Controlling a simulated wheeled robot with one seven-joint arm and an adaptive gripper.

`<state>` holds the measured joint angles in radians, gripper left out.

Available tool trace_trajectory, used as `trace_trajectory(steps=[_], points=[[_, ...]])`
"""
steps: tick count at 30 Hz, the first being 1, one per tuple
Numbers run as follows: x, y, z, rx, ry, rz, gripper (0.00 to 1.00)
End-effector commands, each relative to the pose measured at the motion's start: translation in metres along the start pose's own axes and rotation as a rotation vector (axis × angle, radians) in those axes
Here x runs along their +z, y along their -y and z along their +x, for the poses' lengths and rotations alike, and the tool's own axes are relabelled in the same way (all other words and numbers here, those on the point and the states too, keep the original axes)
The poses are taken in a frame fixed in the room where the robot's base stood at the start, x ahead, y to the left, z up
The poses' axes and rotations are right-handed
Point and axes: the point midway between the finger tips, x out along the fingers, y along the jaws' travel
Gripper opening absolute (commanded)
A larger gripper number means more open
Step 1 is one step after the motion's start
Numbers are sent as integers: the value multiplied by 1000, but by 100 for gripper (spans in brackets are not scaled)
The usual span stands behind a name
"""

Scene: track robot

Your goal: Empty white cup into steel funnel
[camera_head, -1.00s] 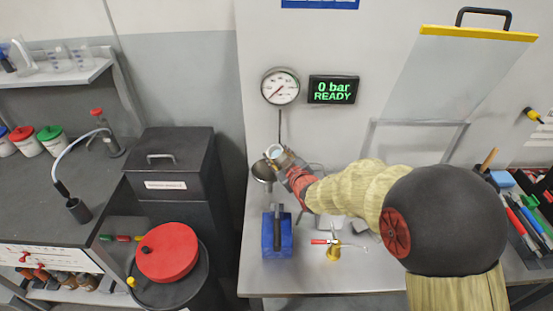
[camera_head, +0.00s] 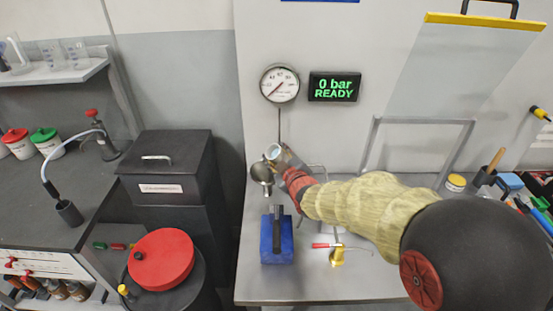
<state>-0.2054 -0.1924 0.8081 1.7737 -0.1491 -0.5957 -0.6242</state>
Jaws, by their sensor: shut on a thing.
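The steel funnel (camera_head: 260,174) stands at the back left of the steel workbench, below the round gauge. My gripper (camera_head: 281,158) is just right of the funnel and slightly above it, shut on the white cup (camera_head: 272,151). The cup is tilted, with its rim toward the funnel's side. The cup's contents cannot be seen. My fingers and the cup hide part of the funnel's right side.
A blue block with a dark handle (camera_head: 277,236) stands on the steel workbench (camera_head: 300,287) in front of the funnel. The gauge (camera_head: 280,83) and a display reading "0 bar READY" (camera_head: 333,87) hang behind.

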Motion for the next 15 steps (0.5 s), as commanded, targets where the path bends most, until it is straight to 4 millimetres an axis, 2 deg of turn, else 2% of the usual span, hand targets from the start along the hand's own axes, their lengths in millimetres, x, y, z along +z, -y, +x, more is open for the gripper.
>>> trace_trajectory(steps=[15], points=[[-1,-1,0,42,-2,-129,19]])
